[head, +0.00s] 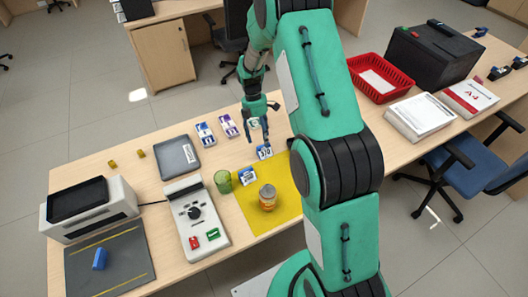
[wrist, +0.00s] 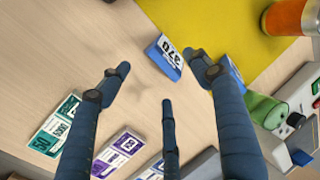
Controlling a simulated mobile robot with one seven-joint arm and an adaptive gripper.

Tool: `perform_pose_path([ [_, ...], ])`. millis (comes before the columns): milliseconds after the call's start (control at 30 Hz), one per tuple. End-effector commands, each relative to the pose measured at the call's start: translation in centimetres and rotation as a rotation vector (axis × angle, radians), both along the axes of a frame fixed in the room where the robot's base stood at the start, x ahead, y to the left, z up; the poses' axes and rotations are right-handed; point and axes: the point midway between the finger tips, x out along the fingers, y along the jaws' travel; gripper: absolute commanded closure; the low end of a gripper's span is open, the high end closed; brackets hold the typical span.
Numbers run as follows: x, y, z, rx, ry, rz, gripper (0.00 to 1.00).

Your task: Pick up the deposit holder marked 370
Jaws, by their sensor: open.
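The deposit holder marked 370 (head: 265,152) is a small blue and white block near the far edge of the yellow mat (head: 247,208). In the wrist view this holder (wrist: 168,58) shows its number upside down, beyond the fingertips and nearer the right finger. My gripper (head: 258,135) is above the table just behind the holder.
A jar (head: 268,197) and a green cup (head: 223,181) stand close by. Blue (head: 205,134) and purple (head: 228,125) banknote bundles lie left of my gripper. A keypad device (head: 195,215) and grey tray (head: 177,158) are further left. A red basket (head: 379,78) is at right.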

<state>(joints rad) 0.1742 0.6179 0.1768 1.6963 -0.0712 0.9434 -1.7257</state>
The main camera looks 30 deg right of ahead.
Motion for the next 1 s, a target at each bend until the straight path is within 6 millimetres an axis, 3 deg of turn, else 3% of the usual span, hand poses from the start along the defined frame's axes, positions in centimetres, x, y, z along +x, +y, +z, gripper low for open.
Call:
perform_pose_path([
  [267,-0.1,0.0,-0.4,0.000,0.001,0.000,0.36],
  [700,-1.5,0.0,-4.6,0.000,-0.001,-0.001,0.36],
  [1000,-1.6,0.0,-4.9,0.000,-0.003,-0.001,0.36],
])
